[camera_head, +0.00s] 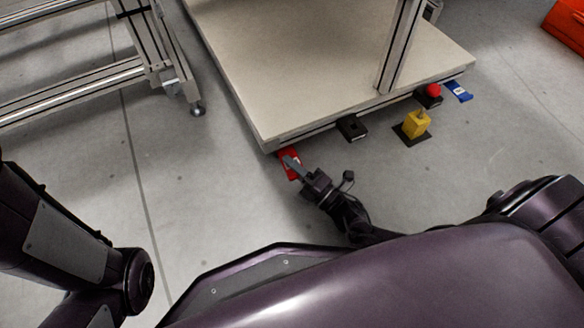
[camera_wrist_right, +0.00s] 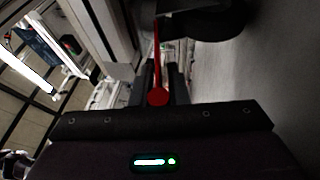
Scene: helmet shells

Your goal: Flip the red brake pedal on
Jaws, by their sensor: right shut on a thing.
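The red brake pedal (camera_head: 284,157) sticks out from under the near left corner of the pale platform (camera_head: 258,128), close to the floor. My right gripper (camera_head: 291,163) reaches it from the lower right and overlaps it, hiding part of it. In the right wrist view the red pedal (camera_wrist_right: 157,96) is seen as a narrow strip with a rounded end. There my right gripper (camera_wrist_right: 159,88) is shut on it. Whether the pedal is flipped up or down is hard to tell. My left arm shows at the left, but its gripper is out of view.
A black box (camera_head: 352,128), a yellow block (camera_head: 416,125), a red knob (camera_head: 433,90) and a blue pedal (camera_head: 459,91) sit along the platform's near edge. An aluminium frame (camera_head: 100,85) stands at the left. The floor between frame and platform is clear.

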